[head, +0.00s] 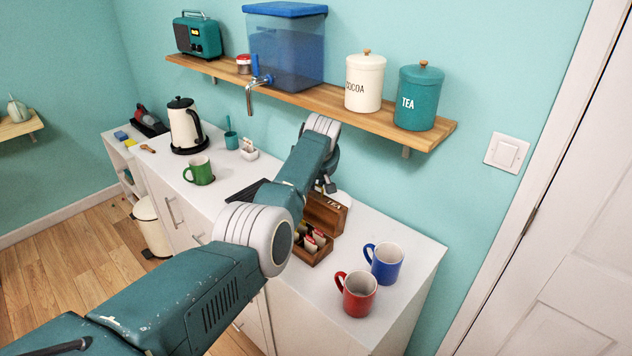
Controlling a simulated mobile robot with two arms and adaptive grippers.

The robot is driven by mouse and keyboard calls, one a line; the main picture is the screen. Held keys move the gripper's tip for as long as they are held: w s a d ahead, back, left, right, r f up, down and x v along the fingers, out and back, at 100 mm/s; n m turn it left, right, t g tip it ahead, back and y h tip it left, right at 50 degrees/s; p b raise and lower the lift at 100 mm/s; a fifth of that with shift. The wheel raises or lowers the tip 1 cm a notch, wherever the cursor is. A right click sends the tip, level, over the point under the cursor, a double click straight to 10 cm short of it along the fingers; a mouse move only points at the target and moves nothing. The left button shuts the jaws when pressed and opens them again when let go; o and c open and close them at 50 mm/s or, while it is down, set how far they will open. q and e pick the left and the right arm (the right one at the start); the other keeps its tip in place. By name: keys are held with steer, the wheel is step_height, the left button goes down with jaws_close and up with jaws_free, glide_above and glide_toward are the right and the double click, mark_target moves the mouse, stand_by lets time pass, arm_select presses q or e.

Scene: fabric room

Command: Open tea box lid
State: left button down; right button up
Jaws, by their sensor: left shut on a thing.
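The wooden tea box (320,259) sits on the white counter, with several tea packets showing inside. Its lid (326,217), marked TEA, stands raised at the back of the box, so the box is open. My left arm reaches over the counter from the lower left and partly covers the box and the lid. My left gripper (327,187) is at the top edge of the lid, shut on it. The fingertips are small and partly hidden by the arm. My right gripper is not in view.
A red mug (358,296) and a blue mug (386,264) stand right of the box. A green mug (199,171) and a kettle (184,128) stand farther left. A wall shelf (300,97) with canisters hangs above.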

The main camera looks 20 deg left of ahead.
arm_select(q)
steer(key=c, duration=2)
jaws_free()
steer(key=shift+w+r, duration=0.2)
steer(key=shift+r, duration=0.1)
steer(key=shift+c, duration=0.2)
steer(key=shift+s+f, duration=0.1)
steer(key=shift+s, duration=0.05)
steer(key=shift+s+d+r, duration=0.15)
steer(key=shift+d+r, duration=0.05)
steer(key=shift+r, duration=0.25)
steer(key=v, duration=1.1)
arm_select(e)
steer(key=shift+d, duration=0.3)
arm_select(q)
steer(key=shift+s, duration=0.15)
